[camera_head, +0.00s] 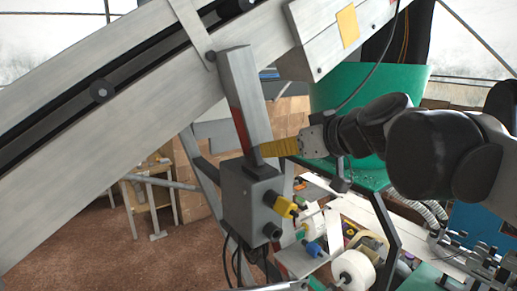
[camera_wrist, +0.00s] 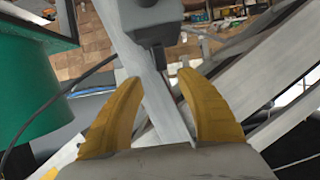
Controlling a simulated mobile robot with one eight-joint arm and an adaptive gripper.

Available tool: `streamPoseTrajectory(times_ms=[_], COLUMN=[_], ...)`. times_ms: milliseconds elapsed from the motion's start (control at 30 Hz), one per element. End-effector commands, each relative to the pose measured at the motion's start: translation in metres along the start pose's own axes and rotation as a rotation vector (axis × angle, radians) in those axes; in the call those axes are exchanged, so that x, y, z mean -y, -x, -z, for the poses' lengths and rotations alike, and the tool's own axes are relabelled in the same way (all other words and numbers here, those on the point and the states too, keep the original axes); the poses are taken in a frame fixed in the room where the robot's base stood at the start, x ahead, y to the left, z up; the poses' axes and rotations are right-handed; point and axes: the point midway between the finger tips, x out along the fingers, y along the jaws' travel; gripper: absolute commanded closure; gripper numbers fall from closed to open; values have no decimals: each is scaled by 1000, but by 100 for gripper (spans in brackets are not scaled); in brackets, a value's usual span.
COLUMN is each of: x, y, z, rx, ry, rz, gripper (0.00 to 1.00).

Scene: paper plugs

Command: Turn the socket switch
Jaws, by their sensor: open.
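A grey socket box (camera_head: 248,205) hangs at the lower end of a grey post (camera_head: 243,95) with a red patch. On its right side are a yellow plug (camera_head: 284,206) and a dark round knob (camera_head: 272,232); I cannot tell which part is the switch. My gripper (camera_head: 264,150), with yellow fingers, is just above and right of the box, beside the post's lower end. In the wrist view my gripper (camera_wrist: 158,80) is open, its fingers apart with grey bars showing between and beyond them. The dark grey box (camera_wrist: 150,22) is ahead at the top, apart from the fingertips.
A large sloping conveyor frame (camera_head: 110,110) crosses the upper left. A green bin (camera_head: 350,88) stands behind my arm and also shows left in the wrist view (camera_wrist: 30,75). A blue plug (camera_head: 313,248) and white rolls (camera_head: 355,268) are below the box. Brown floor is open at lower left.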

Motion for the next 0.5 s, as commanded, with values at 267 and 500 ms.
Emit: streamPoseTrajectory(times_ms=[267,500], x=[1,1], y=[-56,-82], z=[1,0], rx=[1,2], ry=[0,-1], rz=[3,1], gripper=[57,57])
